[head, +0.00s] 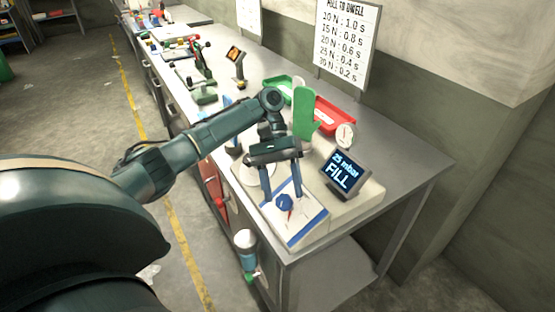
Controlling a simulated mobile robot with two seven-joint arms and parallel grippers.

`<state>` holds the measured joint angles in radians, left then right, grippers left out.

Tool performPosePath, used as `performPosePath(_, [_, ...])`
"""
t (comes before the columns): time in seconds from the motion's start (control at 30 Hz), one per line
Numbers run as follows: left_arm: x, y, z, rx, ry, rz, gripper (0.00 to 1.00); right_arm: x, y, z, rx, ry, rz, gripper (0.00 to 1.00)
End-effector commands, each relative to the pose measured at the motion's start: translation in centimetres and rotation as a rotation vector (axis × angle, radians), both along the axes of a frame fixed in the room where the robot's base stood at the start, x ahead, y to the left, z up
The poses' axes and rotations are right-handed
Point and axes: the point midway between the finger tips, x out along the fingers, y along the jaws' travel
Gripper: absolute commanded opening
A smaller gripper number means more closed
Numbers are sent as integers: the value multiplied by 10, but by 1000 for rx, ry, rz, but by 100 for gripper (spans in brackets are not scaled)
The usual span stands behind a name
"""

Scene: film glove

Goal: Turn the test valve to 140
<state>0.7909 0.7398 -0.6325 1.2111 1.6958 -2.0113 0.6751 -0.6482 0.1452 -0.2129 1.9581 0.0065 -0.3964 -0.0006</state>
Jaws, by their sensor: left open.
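A round blue knob (284,203), which looks like the test valve, sits on a white plate with blue edges (308,226) at the bench's near end. A small red pointer (290,215) shows just below the knob. Any scale numbers are too small to read. A dark display (344,174) to the right reads "25 mbar FILL". My left gripper (284,196) is open and points down, its two fingers to either side of the knob in the picture. I cannot tell whether they touch it. My right gripper is not in view.
A green glove form (304,112) stands behind the gripper, with a red tray (335,116), a green tray (279,84) and a round gauge (345,135) nearby. A sign (347,42) lists force and dwell values. A bottle (245,250) hangs at the bench front.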

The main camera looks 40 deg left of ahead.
Motion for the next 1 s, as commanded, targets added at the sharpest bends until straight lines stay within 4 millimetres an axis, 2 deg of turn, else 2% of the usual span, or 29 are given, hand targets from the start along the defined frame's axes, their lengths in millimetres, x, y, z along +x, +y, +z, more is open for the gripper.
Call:
performPosePath(0.13, [15,18,23,5,-4,6,55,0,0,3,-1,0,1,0])
performPosePath(0.4, [31,35,46,0,0,-1,55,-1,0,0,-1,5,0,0])
performPosePath(0.6, [36,42,53,0,0,0,55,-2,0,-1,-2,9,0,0])
performPosePath(1.0, [36,43,54,0,0,0,55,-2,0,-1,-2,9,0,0])
